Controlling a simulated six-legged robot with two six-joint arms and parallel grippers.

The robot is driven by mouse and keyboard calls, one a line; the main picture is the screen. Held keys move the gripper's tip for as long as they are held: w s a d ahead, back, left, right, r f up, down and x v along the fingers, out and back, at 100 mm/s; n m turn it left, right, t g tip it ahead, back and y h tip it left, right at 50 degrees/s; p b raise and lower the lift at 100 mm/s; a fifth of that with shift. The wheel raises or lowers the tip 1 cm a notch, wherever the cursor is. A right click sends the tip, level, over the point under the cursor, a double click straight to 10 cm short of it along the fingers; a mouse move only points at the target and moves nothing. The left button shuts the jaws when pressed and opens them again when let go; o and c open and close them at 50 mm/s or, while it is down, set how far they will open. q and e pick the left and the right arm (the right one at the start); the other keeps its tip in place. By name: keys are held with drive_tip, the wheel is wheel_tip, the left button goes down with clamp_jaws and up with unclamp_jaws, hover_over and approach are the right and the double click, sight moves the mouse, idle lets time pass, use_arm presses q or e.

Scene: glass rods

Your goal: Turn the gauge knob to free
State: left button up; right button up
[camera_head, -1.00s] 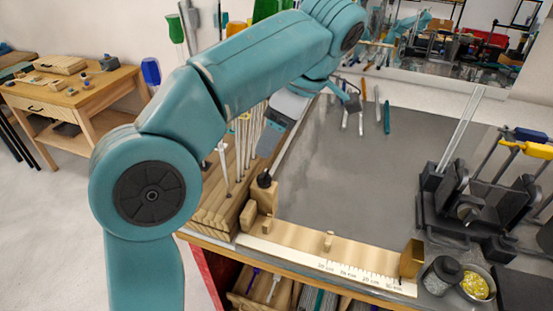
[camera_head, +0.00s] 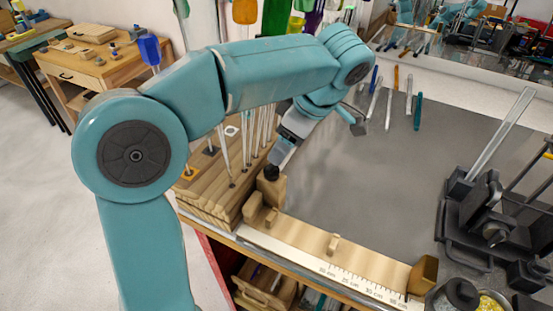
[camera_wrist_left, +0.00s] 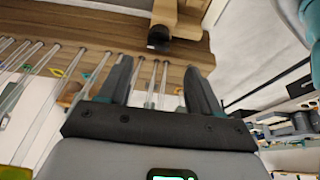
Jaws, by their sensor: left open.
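The wooden gauge (camera_head: 318,240) lies along the front edge of the bench, with a printed scale (camera_head: 350,283) beside it. Its black knob (camera_head: 271,172) sits on a wooden block at the gauge's left end. In the left wrist view the knob (camera_wrist_left: 158,38) is beyond my fingertips, near the top middle. My left gripper (camera_head: 281,153) points down close above and behind the knob in the head view. In the wrist view its two dark fingers (camera_wrist_left: 158,72) are spread with nothing between them; the knob is apart from them. My right gripper is not in view.
A wooden rack (camera_head: 215,192) holding upright glass rods stands just left of the knob. Several tools (camera_head: 395,95) lie at the back of the grey mat (camera_head: 370,170), whose middle is clear. A black fixture (camera_head: 490,225) stands at the right.

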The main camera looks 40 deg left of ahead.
sight(274, 167)
use_arm(q)
drive_tip(key=x, duration=0.4)
drive_tip(key=shift+s+a, duration=0.2)
drive_tip(key=shift+a, duration=0.25)
drive_tip(key=shift+w+d+f, duration=0.15)
drive_tip(key=shift+w+f, duration=0.1)
drive_tip(key=shift+f, duration=0.25)
drive_tip(key=shift+w+d+f, duration=0.15)
drive_tip(key=shift+w+f, duration=0.05)
drive_tip(key=shift+f, duration=0.35)
drive_tip(key=shift+s+a+f, duration=0.1)
drive_tip(key=shift+s+f, duration=0.05)
drive_tip(key=shift+f, duration=0.1)
drive_tip(key=shift+s+a+f, duration=0.2)
drive_tip(key=shift+s+a, duration=0.2)
drive_tip(key=shift+a, duration=0.25)
drive_tip(key=shift+w+d, duration=0.3)
drive_tip(key=shift+d, duration=0.05)
drive_tip(key=shift+c, duration=0.6)
drive_tip(key=shift+w+d, duration=0.15)
drive_tip(key=shift+d, duration=0.05)
drive_tip(key=c, duration=0.9)
drive_tip(key=shift+a, duration=0.2)
drive_tip(key=shift+c, duration=0.2)
drive_tip(key=shift+r, duration=0.1)
